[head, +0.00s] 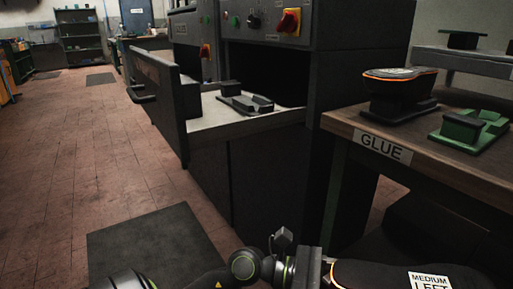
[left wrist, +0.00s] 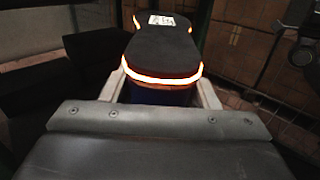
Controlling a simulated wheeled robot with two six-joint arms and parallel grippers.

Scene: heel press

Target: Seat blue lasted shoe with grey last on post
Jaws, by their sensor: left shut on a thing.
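My left gripper (head: 322,268) is at the bottom of the head view, shut on a lasted shoe (head: 375,272). The shoe lies sole up, with a dark sole, an orange edge and a white label reading MEDIUM LEFT. In the left wrist view the shoe (left wrist: 160,52) sits between the two pale fingers (left wrist: 165,90), and a strip of blue upper shows below the orange edge. The grey last is hidden. A dark post fixture (head: 245,98) stands on the pale bed (head: 215,121) of the press, apart from the shoe. My right gripper is out of view.
The press (head: 270,170) has an open dark door (head: 160,95) at its left. On the GLUE table (head: 440,155) stand another dark shoe with an orange edge (head: 398,90) and a green fixture (head: 470,130). A dark mat (head: 155,250) lies on the floor; the aisle at left is clear.

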